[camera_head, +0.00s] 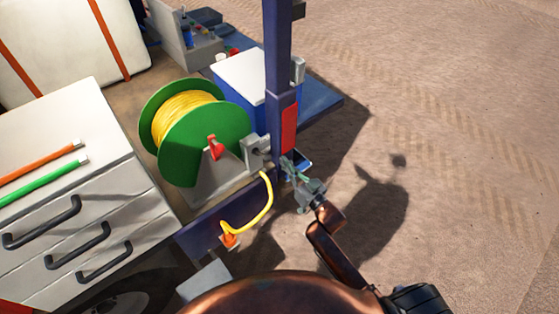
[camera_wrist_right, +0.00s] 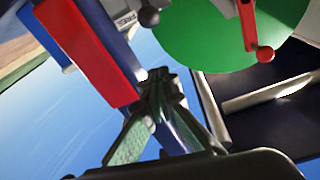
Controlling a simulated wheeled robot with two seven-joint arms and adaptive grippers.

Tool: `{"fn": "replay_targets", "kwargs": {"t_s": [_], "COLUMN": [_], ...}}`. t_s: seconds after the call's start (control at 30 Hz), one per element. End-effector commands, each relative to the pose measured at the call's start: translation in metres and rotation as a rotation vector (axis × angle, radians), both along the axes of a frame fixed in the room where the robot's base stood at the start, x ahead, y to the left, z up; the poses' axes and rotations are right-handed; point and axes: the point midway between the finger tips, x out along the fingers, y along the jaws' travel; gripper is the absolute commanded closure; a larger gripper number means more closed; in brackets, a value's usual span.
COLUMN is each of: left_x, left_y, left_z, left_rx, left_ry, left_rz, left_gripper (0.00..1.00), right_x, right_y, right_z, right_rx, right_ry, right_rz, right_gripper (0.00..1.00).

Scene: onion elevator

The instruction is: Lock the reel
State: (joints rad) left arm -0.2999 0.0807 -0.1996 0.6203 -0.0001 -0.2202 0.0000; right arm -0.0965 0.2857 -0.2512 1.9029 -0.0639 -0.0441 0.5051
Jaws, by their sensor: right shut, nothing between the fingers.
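The reel (camera_head: 238,122) has green side discs and yellow line (camera_head: 183,112) wound on it. It sits upright in a grey stand (camera_head: 225,178) on the vehicle bed. A red lever (camera_head: 214,147) is on the stand at the near side of the reel. In the right wrist view the red lever (camera_wrist_right: 249,22), with a round red end, lies against the green disc (camera_wrist_right: 205,35). My right gripper (camera_head: 290,168) is shut and empty beside the blue post, to the right of the lever and apart from it. Its closed fingers (camera_wrist_right: 158,80) also show in the wrist view. My left gripper is out of view.
A blue post (camera_head: 277,60) with a red block (camera_head: 289,128) stands between the reel and open ground. A grey bracket (camera_head: 255,152) is beside it. The yellow line hangs to an orange piece (camera_head: 229,240). A drawer cabinet (camera_head: 70,190) and a blue cooler (camera_head: 245,85) flank the reel.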

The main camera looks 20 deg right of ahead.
Motion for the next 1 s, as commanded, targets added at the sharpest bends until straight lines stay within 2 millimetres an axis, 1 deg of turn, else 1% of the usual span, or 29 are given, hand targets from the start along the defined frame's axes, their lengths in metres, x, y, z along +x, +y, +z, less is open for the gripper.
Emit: {"fn": "replay_targets", "kwargs": {"t_s": [0.1, 0.4, 0.47, 0.5, 0.53, 0.7, 0.83, 1.0], "left_x": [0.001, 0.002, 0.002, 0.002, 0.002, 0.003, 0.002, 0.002], "left_y": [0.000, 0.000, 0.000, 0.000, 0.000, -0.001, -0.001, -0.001], "left_z": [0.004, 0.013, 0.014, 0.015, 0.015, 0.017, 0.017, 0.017], "left_rx": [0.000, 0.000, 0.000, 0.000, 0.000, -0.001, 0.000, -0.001], "left_ry": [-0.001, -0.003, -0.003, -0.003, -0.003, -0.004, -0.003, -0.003], "left_rz": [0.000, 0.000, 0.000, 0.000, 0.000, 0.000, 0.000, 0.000], "left_gripper": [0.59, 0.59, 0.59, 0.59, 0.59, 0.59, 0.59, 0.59], "right_x": [0.021, 0.080, 0.088, 0.082, 0.080, 0.075, 0.074, 0.073], "right_y": [0.007, 0.024, 0.026, 0.026, 0.026, 0.028, 0.029, 0.029], "right_z": [0.006, 0.012, 0.010, -0.001, -0.006, -0.022, -0.027, -0.028], "right_rx": [0.001, 0.000, 0.001, 0.001, 0.002, 0.001, 0.000, 0.000], "right_ry": [-0.003, -0.001, 0.001, 0.005, 0.006, 0.002, 0.000, -0.001], "right_rz": [0.000, 0.000, -0.001, -0.002, -0.002, -0.002, -0.001, 0.000], "right_gripper": [1.00, 1.00, 1.00, 1.00, 1.00, 1.00, 1.00, 1.00]}}
